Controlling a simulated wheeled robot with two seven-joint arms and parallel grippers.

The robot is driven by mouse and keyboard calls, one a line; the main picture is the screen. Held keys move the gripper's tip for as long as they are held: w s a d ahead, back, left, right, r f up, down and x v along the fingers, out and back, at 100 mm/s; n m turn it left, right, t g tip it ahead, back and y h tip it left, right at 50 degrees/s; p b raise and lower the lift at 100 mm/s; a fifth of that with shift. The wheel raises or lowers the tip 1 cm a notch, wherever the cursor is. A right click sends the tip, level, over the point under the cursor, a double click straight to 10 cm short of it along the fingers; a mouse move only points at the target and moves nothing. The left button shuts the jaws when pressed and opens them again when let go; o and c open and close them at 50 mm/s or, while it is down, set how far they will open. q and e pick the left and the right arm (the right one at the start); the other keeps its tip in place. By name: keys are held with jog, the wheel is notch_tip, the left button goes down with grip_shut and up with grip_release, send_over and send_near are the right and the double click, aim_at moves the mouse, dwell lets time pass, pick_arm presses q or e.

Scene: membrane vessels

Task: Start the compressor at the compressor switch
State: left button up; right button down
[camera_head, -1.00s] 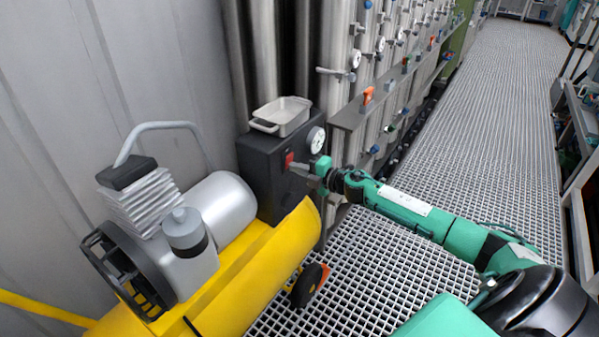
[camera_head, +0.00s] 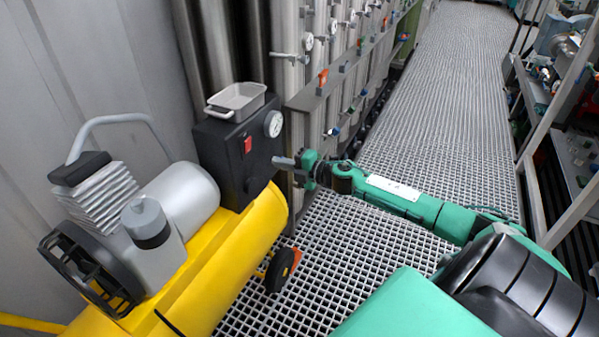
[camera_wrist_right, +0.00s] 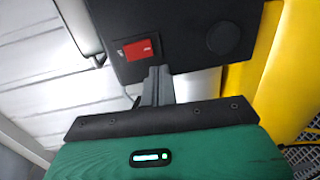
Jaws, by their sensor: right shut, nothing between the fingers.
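The compressor switch is a red rocker (camera_head: 248,145) on the front of a black control box (camera_head: 218,160) on the yellow compressor (camera_head: 235,245). In the right wrist view the red rocker (camera_wrist_right: 138,49) sits just beyond the fingertips, a little to their left. I cannot tell which way it is tipped. My right gripper (camera_head: 276,161) is shut and empty, pointing at the box front from the right, with a visible gap to the switch. Its closed fingers (camera_wrist_right: 158,72) also show in the right wrist view. My left gripper is not in view.
A round gauge (camera_head: 273,124) is on the box beside the switch, and a grey tray (camera_head: 237,101) sits on top. Steel vessels with valves (camera_head: 318,80) line the wall behind. A grating walkway (camera_head: 440,90) runs clear to the back, with a shelf rack (camera_head: 545,170) at right.

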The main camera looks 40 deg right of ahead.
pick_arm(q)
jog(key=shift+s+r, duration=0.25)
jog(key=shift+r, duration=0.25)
pick_arm(e)
jog(key=v, duration=0.2)
jog(key=f+v, duration=0.1)
jog(key=v, duration=0.2)
jog(key=shift+s+f, duration=0.1)
jog(key=shift+s, duration=0.1)
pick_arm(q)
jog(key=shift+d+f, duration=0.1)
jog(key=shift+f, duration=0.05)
pick_arm(e)
jog(key=shift+f, duration=0.1)
